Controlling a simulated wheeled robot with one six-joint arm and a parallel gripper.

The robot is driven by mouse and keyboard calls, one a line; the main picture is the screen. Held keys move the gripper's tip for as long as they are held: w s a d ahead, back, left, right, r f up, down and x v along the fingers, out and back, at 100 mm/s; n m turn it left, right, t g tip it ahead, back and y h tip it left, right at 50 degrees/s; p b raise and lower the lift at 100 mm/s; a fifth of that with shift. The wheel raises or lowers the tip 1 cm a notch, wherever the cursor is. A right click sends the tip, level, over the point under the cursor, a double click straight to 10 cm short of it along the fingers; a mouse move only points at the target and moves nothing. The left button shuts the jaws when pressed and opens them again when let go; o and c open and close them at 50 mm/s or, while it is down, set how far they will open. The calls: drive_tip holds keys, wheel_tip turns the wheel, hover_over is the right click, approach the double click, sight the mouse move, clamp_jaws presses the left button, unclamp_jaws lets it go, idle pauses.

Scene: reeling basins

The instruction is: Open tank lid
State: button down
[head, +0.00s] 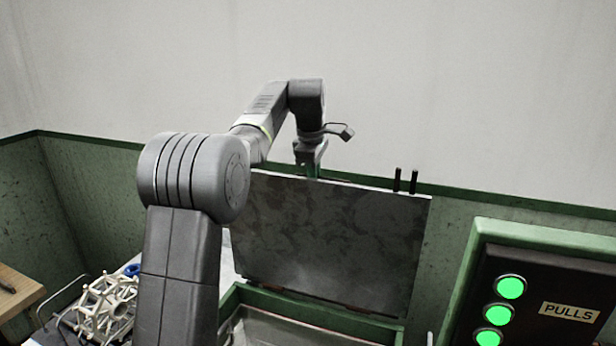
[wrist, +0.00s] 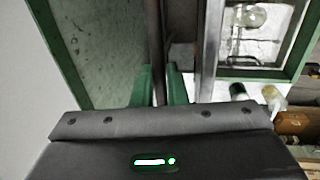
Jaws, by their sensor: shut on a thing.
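The tank lid (head: 326,240), a mottled dark grey metal panel, stands raised and nearly upright above the tank's green rim (head: 315,309). Its lower edge is along the back of the tank opening. My gripper (head: 313,172) is at the lid's top edge, left of two thin black pegs. In the wrist view, my gripper's green fingers (wrist: 161,86) are close together, shut on the lid, which shows edge-on as a narrow dark strip between them. The exact contact is partly hidden. The open tank (wrist: 257,68) shows at the upper right of the wrist view.
A panel with green lit buttons (head: 510,287) and a PULLS label stands at right. A cream lattice reel (head: 106,305) is at lower left, near a wooden surface (head: 17,291). A green-edged wall (head: 498,215) runs behind the lid.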

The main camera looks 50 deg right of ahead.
drive_tip(key=shift+w+f, duration=0.1)
drive_tip(key=shift+f, duration=0.35)
drive_tip(key=c, duration=1.8)
unclamp_jaws()
drive_tip(key=o, duration=0.3)
drive_tip(key=shift+w+d, duration=0.15)
drive_tip(key=shift+o, duration=0.2)
drive_tip(key=shift+r, duration=0.75)
wheel_tip(320, 180, up, 11)
drive_tip(key=s+a, duration=0.1)
drive_tip(key=a, duration=0.1)
drive_tip(key=shift+f, duration=0.2)
drive_tip(key=shift+a+f, duration=0.1)
drive_tip(key=f, duration=0.3)
drive_tip(key=d+f, duration=0.1)
drive_tip(key=f, duration=0.3)
drive_tip(key=d+f, duration=0.1)
drive_tip(key=f, duration=0.3)
drive_tip(key=shift+w+f, duration=0.2)
drive_tip(key=shift+w, duration=0.15)
